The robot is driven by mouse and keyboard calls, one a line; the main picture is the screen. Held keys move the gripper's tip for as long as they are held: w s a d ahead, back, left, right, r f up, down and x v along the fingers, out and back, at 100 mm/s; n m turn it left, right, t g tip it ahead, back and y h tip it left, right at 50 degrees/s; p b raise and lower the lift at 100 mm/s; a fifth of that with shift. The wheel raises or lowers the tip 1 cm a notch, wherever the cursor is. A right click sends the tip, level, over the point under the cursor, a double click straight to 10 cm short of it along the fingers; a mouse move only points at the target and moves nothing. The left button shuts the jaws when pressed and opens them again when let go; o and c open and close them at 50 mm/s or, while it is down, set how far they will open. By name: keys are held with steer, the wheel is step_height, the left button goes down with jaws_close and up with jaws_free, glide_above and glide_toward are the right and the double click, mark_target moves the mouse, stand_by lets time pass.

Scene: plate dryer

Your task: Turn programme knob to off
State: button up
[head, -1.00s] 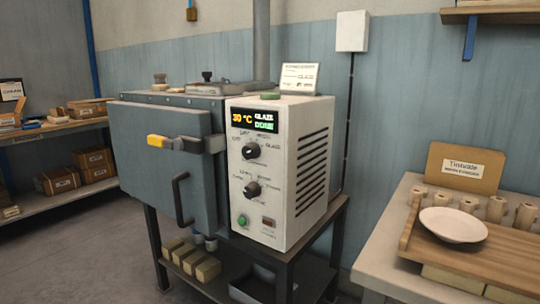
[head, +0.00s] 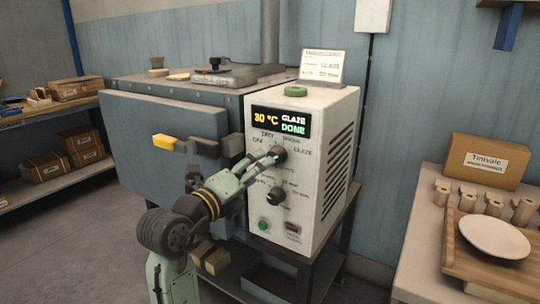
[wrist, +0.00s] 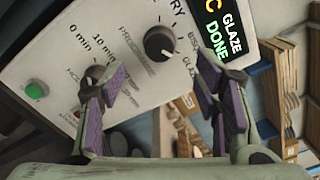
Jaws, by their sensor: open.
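The programme knob (head: 279,154) is the upper black knob on the white control panel (head: 320,120), with dry and glaze labels around it. In the wrist view the programme knob (wrist: 160,43) shows a white mark that appears turned towards the glaze label. My gripper (head: 262,163) is open and empty in front of the panel, its fingertips close to this knob. In the wrist view the gripper's fingers (wrist: 160,72) stand apart to either side, with the knob just beyond the gap. I cannot tell whether they touch it. The display (head: 281,121) reads 30 °C, GLAZE, DONE.
A lower black timer knob (head: 276,196) sits below, partly behind a finger in the wrist view. A green button (head: 264,225) is at the panel's bottom. The kiln door with its yellow-ended latch (head: 163,142) is left of the arm. A bench with a plate (head: 494,238) stands right.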

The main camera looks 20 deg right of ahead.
mark_target(276, 156)
steer(key=p+x, duration=0.2)
steer(key=x, duration=0.5)
steer(key=shift+w, duration=0.2)
steer(key=shift+d, duration=0.1)
steer(key=shift+c, duration=0.3)
steer(key=c, duration=1.1)
